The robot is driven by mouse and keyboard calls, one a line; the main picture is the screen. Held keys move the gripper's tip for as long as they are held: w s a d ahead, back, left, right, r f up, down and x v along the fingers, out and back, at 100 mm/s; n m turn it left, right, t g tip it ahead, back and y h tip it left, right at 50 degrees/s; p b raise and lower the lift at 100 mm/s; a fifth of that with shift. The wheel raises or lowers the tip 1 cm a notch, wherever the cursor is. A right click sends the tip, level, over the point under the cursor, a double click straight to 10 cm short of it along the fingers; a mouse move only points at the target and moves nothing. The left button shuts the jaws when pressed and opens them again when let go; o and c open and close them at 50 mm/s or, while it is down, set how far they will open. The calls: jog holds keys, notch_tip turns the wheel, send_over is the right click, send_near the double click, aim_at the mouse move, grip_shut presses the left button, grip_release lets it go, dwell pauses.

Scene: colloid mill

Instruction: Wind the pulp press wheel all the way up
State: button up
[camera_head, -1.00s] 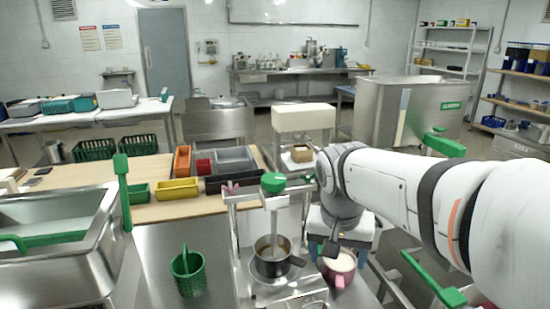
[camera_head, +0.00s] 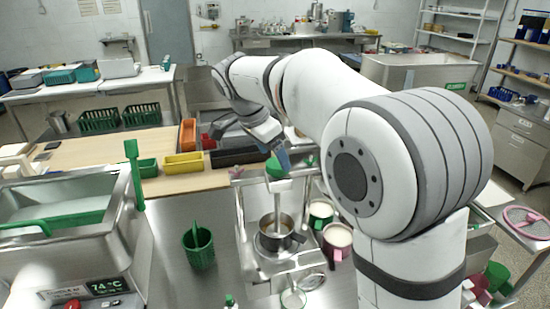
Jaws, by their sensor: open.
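A small upright metal press frame (camera_head: 240,210) stands on the steel bench, with a green wheel (camera_head: 272,171) at the top of its pale spindle (camera_head: 277,205). The spindle comes down over a dark-handled metal pot (camera_head: 270,243) on the frame's base. My gripper (camera_head: 284,163) reaches down from above at the wheel. It is open, and a blue-grey finger covers part of the wheel. I cannot tell whether it touches the wheel.
A green basket (camera_head: 199,247) stands left of the frame. Pink-handled (camera_head: 337,237) and green-handled (camera_head: 320,211) pots stand on its right. A yellow bin (camera_head: 183,164) lies behind. A pink wheel (camera_head: 527,221) is at far right. My arm hides much of the right side.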

jog(key=shift+x, duration=1.35)
jog(key=shift+c, duration=0.6)
